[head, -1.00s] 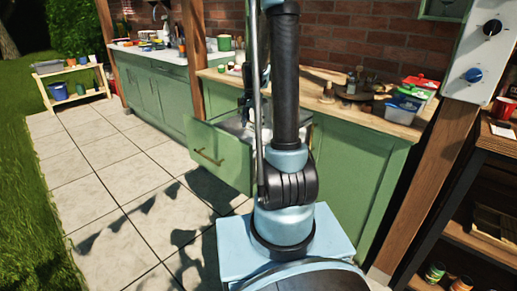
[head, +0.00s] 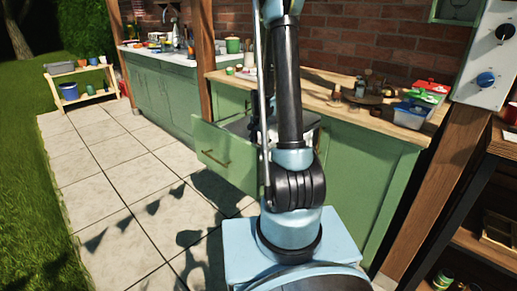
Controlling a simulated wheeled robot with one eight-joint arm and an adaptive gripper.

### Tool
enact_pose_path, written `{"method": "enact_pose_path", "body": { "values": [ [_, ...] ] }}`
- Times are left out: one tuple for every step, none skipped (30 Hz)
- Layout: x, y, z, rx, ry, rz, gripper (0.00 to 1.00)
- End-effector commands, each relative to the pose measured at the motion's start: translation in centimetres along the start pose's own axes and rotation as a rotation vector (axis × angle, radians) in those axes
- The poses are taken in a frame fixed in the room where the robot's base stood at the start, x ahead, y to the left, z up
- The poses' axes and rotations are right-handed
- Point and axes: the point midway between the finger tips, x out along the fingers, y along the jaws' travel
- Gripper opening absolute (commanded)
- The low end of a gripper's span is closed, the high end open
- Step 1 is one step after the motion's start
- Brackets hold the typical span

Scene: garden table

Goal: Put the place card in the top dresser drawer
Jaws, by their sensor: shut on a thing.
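The green dresser (head: 355,185) stands against the brick wall under a wooden top. Its top drawer (head: 226,156) is pulled out, with a brass handle on the front. My arm stands upright in front of the dresser and covers part of the drawer opening. A dark part of my gripper (head: 257,106) shows just left of the arm, over or behind the open drawer. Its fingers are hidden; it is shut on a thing. The place card itself is hidden, and I cannot see how it sits in the jaws.
Bottles and a dark tray (head: 378,98) stand on the dresser top, with stacked containers (head: 415,112) at its right end. A wooden post (head: 430,185) and dark shelving (head: 485,205) are on the right. The paved floor (head: 125,190) at left is clear.

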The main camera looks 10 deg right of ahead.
Motion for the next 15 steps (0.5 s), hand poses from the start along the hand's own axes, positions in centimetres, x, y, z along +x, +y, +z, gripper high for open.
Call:
{"method": "enact_pose_path", "body": {
  "values": [
    [0.33,-0.04,-0.02,0.000,0.000,0.000,0.38],
    [0.44,-0.04,-0.02,0.000,0.000,0.000,0.38],
    [0.53,-0.03,-0.01,0.000,0.000,0.000,0.38],
    [0.56,-0.02,0.00,0.000,0.000,0.000,0.38],
    [0.56,-0.01,0.01,0.000,0.000,0.000,0.38],
    [0.56,-0.01,0.01,0.000,0.000,0.000,0.38],
    [0.55,-0.01,0.02,0.000,0.000,0.000,0.38],
    [0.55,-0.02,0.02,0.000,0.000,0.000,0.38],
    [0.54,-0.02,0.02,-0.001,0.000,0.000,0.38],
    [0.55,-0.02,0.03,-0.001,0.000,0.000,0.38],
    [0.57,-0.03,0.03,-0.001,0.000,0.000,0.38],
    [0.64,-0.04,0.04,-0.001,0.000,0.000,0.38],
    [0.71,-0.04,0.04,-0.001,0.000,0.000,0.38],
    [0.71,-0.03,0.05,-0.001,0.000,0.000,0.62],
    [0.69,-0.04,0.06,-0.001,0.000,0.000,0.71]
  ]
}}
